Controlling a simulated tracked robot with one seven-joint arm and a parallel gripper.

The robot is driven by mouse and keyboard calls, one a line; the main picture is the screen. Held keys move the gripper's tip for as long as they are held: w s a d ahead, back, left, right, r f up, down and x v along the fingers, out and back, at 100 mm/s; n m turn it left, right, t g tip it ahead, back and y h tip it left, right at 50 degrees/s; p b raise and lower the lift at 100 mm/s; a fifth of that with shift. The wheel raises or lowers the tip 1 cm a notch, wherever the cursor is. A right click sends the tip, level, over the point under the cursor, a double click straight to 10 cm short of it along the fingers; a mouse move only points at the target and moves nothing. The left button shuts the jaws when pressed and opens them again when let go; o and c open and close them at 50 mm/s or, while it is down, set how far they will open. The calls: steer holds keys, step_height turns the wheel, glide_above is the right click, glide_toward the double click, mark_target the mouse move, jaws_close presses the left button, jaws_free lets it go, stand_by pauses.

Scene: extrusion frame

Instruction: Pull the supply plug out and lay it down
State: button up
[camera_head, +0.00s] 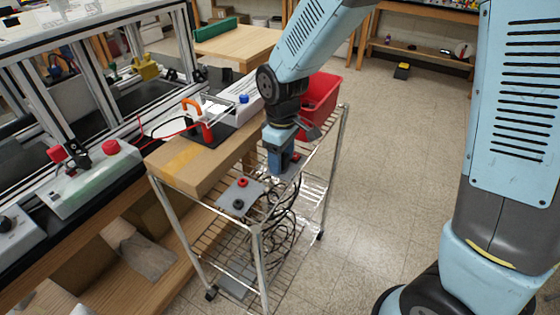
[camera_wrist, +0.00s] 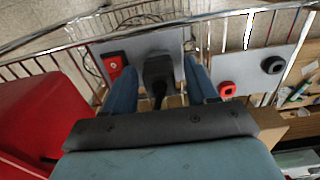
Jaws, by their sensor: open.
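A black plug (camera_wrist: 158,70) with a dark cable sits at a grey plate (camera_wrist: 140,45) in the wrist view. A red switch-like part (camera_wrist: 113,63) is on the plate to its left. My gripper (camera_wrist: 160,78) is open, with one blue finger on each side of the plug. A gap seems to show beside the plug, but I cannot tell whether either finger touches it. In the head view my gripper (camera_head: 281,168) points down over the wire cart, and it hides the plug there.
A second grey plate (camera_head: 240,193) with a red and a black socket lies beside my gripper on the wire cart (camera_head: 345,125). Dark cables (camera_head: 282,225) hang below. A red bin (camera_head: 322,92) stands close behind.

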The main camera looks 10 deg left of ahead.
stand_by(0.3)
jaws_close()
stand_by(0.4)
steer(key=shift+r, duration=0.1)
steer(key=shift+r, duration=2.9)
